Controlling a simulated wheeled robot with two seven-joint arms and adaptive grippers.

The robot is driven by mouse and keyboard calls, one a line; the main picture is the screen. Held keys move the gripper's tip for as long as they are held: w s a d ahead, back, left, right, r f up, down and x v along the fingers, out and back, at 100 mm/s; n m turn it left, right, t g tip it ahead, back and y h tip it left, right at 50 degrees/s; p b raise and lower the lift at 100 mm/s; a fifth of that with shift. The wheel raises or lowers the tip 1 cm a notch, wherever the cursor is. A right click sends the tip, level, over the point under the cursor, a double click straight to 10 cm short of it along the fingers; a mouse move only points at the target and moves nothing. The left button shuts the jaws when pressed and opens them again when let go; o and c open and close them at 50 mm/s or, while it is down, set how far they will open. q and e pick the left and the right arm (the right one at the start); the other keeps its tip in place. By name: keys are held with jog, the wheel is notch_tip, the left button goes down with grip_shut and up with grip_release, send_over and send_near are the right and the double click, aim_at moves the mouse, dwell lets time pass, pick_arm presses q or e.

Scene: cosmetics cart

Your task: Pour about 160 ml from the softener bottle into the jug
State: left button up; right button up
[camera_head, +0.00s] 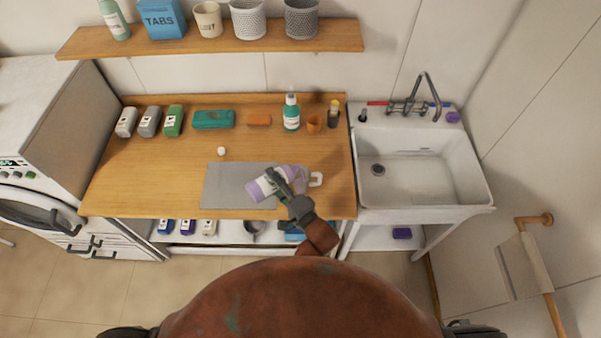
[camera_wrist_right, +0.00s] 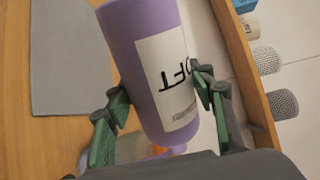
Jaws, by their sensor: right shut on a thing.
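The purple softener bottle (camera_head: 262,188) with a white label is held tilted above the grey mat (camera_head: 222,186), its neck end toward the right. It also fills the middle of the right wrist view (camera_wrist_right: 140,40), neck end at the bottom. My right gripper (camera_head: 275,178) is shut around its body, with a green finger on each side in the wrist view (camera_wrist_right: 160,92). The jug (camera_head: 317,180), showing a white handle, stands at the mat's right end by the bottle's neck, partly hidden by bottle and gripper. I cannot make out a stream or the jug's level. My left gripper is not in view.
A small white cap-like piece (camera_head: 222,151) lies behind the mat. A teal pump bottle (camera_head: 291,113), an orange cup (camera_head: 313,124) and several other items line the counter's back. The sink (camera_head: 420,175) is at right. The counter's left front (camera_head: 140,185) is clear.

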jog(key=shift+w+d+r+m+p, duration=0.1)
jog(key=shift+r+m+p, duration=0.15)
jog(key=shift+m+p, duration=0.45)
dwell(1.2)
